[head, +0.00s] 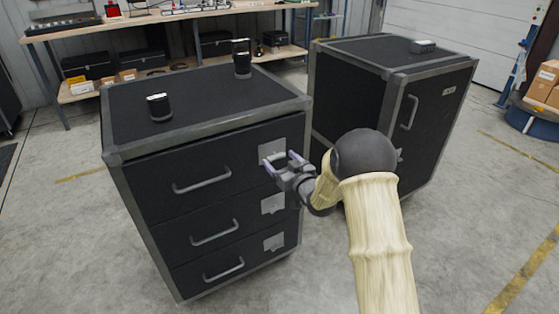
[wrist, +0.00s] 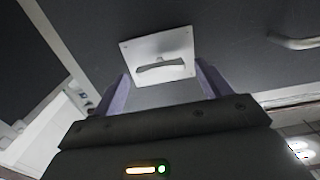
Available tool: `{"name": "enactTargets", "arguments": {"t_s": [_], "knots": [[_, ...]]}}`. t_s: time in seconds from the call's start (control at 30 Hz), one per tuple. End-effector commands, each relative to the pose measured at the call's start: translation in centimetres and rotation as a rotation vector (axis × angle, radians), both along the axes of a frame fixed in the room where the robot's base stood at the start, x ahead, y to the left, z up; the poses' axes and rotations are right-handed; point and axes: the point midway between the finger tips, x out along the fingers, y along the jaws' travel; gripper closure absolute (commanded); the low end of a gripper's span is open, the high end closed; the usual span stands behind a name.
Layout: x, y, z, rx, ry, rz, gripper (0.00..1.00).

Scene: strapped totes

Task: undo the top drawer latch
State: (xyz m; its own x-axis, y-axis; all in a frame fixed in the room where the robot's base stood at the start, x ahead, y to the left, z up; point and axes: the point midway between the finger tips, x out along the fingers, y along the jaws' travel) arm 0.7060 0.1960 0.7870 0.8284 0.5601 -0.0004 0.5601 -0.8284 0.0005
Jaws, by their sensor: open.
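The top drawer (head: 185,170) is the uppermost of three in a black case with grey edges, and it looks closed. Its latch (head: 272,147) is a pale square plate at the drawer's right end, partly covered by my gripper (head: 279,158) in the head view. In the wrist view the latch plate (wrist: 158,47) shows a recess with a bar-like piece across it. My gripper (wrist: 162,82) is open and empty, its two purple fingers on either side of the plate's near edge. I cannot tell whether they touch the plate.
The top drawer handle (head: 202,181) is left of the latch. Two lower latches (head: 272,204) sit below it. A second black case (head: 378,100) stands close on the right. Small dark items (head: 159,107) stand on the drawer case. A workbench (head: 150,22) is behind.

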Motion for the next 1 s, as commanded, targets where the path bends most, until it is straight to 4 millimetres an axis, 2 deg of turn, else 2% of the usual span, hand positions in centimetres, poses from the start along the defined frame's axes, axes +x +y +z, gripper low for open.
{"name": "enactTargets", "arguments": {"t_s": [0.13, 0.43, 0.67, 1.0], "knots": [[0.95, 0.68, 0.00, 0.001, 0.000, 0.000, 0.24], [1.11, 0.76, 0.03, 0.001, 0.001, -0.001, 0.24], [1.10, 0.76, 0.03, 0.001, 0.001, 0.000, 0.68], [1.09, 0.75, -0.08, -0.022, -0.015, 0.000, 0.68]]}}
